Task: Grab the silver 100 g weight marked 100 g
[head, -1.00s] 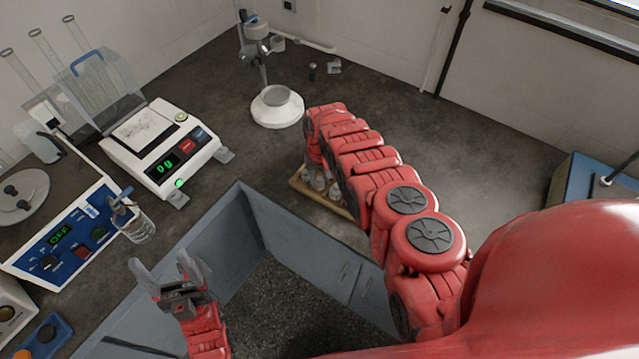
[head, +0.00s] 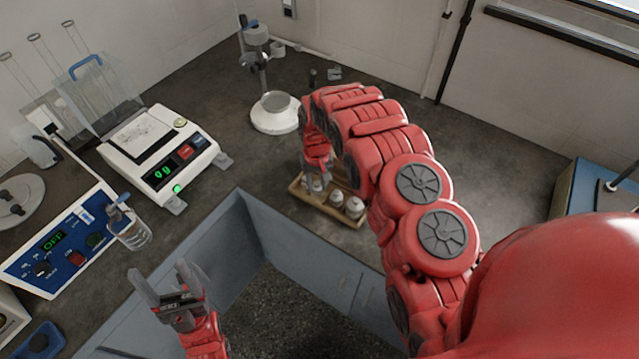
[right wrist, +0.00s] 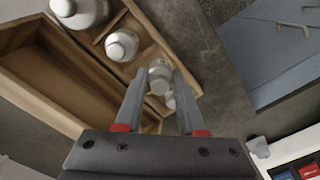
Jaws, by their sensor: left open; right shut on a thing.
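The wooden weight box (head: 326,207) stands on the bench with several silver weights, such as one weight (head: 355,207) in its front part. My right gripper (head: 314,182) is at the box's left end. In the right wrist view, my right gripper (right wrist: 161,82) is shut on a small silver weight (right wrist: 160,72) between its fingertips. I cannot read its marking, nor tell whether it is clear of the box. Larger silver weights (right wrist: 122,45) sit beside it in the wooden box (right wrist: 152,48). My left gripper (head: 168,288) is open and empty, away from the box.
A balance (head: 160,150) and a blue control unit (head: 62,240) stand at the left. A white stand (head: 275,113) is behind the box.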

